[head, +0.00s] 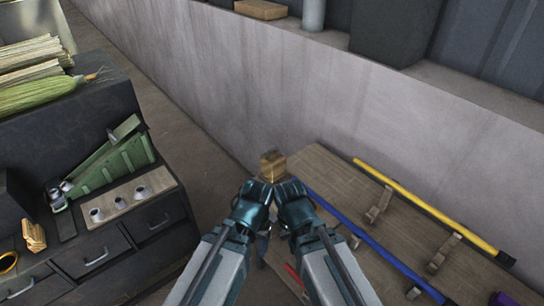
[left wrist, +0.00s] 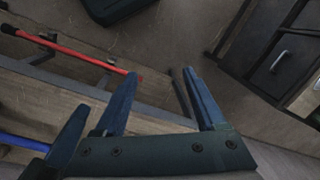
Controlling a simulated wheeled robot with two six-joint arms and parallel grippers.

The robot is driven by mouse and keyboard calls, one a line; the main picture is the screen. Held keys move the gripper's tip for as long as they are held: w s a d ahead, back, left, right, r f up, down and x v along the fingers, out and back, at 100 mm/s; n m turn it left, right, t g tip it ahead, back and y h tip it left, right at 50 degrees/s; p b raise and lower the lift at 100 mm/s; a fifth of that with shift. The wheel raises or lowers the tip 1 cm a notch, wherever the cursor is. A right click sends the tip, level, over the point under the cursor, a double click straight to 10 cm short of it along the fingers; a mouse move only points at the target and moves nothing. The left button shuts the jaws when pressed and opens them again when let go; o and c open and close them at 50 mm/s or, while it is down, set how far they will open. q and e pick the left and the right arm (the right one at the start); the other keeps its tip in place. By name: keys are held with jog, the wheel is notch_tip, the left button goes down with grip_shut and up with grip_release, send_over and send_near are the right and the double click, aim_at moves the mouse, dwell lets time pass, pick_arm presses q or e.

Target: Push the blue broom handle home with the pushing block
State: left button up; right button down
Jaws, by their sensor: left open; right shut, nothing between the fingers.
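The blue broom handle (head: 370,242) lies along the wooden bench (head: 318,168), its far end close to my right gripper (head: 294,207). A small wooden block (head: 272,165), which looks like the pushing block, shows just beyond both grippers; I cannot tell what it rests on. My left gripper (head: 256,206) is beside the right one, its fingers mostly hidden in the head view. In the left wrist view my left gripper (left wrist: 160,76) is open and empty above the floor. My right gripper is shut and holds nothing. Part of the blue handle (left wrist: 22,142) shows at lower left there.
A yellow handle (head: 430,209) lies on the bench's wall side and a red handle (left wrist: 75,51) lies nearer me. Wooden holders (head: 380,204) stand on the bench. A grey wall (head: 250,85) runs behind. A dark drawer cabinet (head: 110,242) stands left, with floor between.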

dwell(0.3)
pick_arm(q)
jog(key=shift+w+d+f, duration=0.1)
jog(key=shift+f, duration=0.05)
jog(key=shift+c, duration=1.2)
jog(key=w+d+f+h+b, duration=0.1)
jog(key=w+f+b, duration=0.1)
jog(key=w+d+f+m+h+b, duration=0.1)
jog(key=w+f+b, duration=0.1)
jog(key=w+d+f+h+b, duration=0.1)
jog(key=w+d+f+b, duration=0.1)
jog(key=shift+m+h+b, duration=0.35)
jog(key=shift+m+h, duration=0.05)
jog(key=shift+c, duration=0.8)
jog(key=m+t+h+b, duration=0.2)
jog(key=t+h+b, duration=0.95)
jog(key=b, duration=0.75)
send_near(271, 150)
jog(key=x, duration=1)
jog(key=shift+w+f, duration=0.25)
jog(key=shift+w, duration=0.05)
